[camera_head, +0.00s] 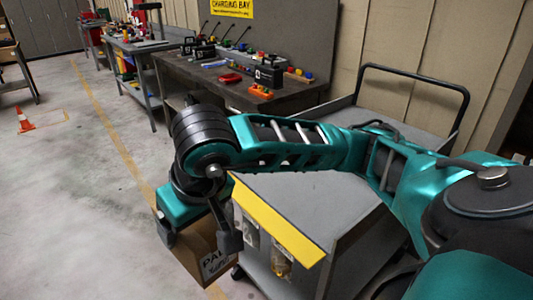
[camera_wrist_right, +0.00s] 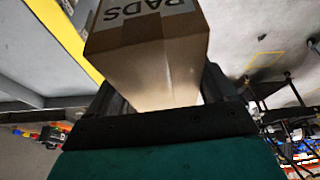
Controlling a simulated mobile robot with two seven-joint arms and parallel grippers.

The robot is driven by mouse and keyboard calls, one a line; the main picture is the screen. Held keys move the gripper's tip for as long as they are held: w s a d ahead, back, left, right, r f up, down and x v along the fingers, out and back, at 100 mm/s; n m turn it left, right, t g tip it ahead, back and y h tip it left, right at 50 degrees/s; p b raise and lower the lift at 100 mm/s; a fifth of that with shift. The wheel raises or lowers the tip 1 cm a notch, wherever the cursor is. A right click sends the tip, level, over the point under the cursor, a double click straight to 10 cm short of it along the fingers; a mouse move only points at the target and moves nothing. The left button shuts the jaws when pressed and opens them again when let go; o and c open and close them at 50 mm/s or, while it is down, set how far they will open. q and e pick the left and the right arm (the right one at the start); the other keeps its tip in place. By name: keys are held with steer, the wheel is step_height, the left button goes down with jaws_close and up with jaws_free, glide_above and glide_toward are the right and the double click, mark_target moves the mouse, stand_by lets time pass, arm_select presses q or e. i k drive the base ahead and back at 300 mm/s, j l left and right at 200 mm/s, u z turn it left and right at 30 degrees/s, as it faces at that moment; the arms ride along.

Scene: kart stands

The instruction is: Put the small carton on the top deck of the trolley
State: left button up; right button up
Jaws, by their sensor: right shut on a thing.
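The small carton (camera_head: 192,252) is a brown cardboard box with dark lettering ending in "PADS". It shows large in the right wrist view (camera_wrist_right: 150,50). My right gripper (camera_head: 197,236) points down and is shut on the carton; its fingers flank the box in the wrist view (camera_wrist_right: 163,90). The trolley (camera_head: 310,190) is grey with a black handle (camera_head: 415,72) and a yellow front edge (camera_head: 275,222). The carton hangs left of that edge, outside the deck. My right arm hides part of the top deck. My left gripper is not in view.
A workbench (camera_head: 185,72) with small parts and a red ring (camera_head: 230,78) stands behind the trolley. An orange cone (camera_head: 24,120) stands far left. The visible top deck looks bare. Open floor lies to the left.

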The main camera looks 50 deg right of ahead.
mark_target(289, 183)
steer(key=i+u, duration=0.15)
steer(key=i, duration=0.95)
steer(key=i+z, duration=0.45)
steer(key=i+j+z, duration=0.2)
steer(key=z, duration=0.2)
steer(key=i+z, duration=0.15)
steer(key=z, duration=0.3)
steer(key=i+z, duration=0.2)
steer(key=z, duration=0.2)
steer(key=i+j+z, duration=0.15)
steer(key=z, duration=0.3)
steer(key=i+j+z, duration=0.15)
steer(key=z, duration=0.25)
steer(key=i+j+z, duration=0.1)
steer(key=z, duration=0.35)
steer(key=i+j+z, duration=0.3)
steer(key=j+z, duration=0.35)
steer(key=i+l, duration=0.05)
steer(key=l, duration=0.05)
